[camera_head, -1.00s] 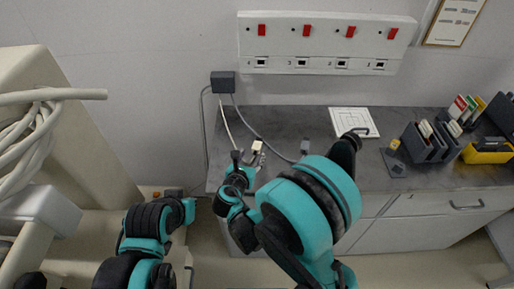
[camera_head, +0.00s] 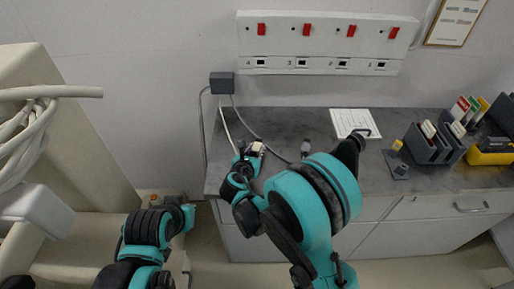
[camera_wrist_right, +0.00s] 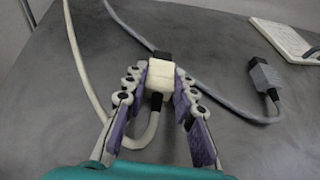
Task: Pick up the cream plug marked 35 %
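The cream plug (camera_wrist_right: 161,76) lies at the end of a pale cable on the grey worktop. In the right wrist view it sits between the fingertips of my right gripper (camera_wrist_right: 161,82). The fingers stand on both sides of it, with thin gaps seeming to show. Its mark cannot be read. In the head view my right gripper (camera_head: 255,150) is over the plug and mostly hides it. A grey plug (camera_wrist_right: 265,76) on a grey cable lies apart to the right; it also shows in the head view (camera_head: 305,147). My left arm is low at the left; its fingers cannot be made out.
The worktop (camera_head: 285,178) is clear around the plugs. A white panel (camera_head: 320,45) with red switches and numbered sockets hangs on the wall. A dark box (camera_head: 222,83) sits below its left end. A white gridded board (camera_head: 354,122) and dark holders (camera_head: 427,145) stand right.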

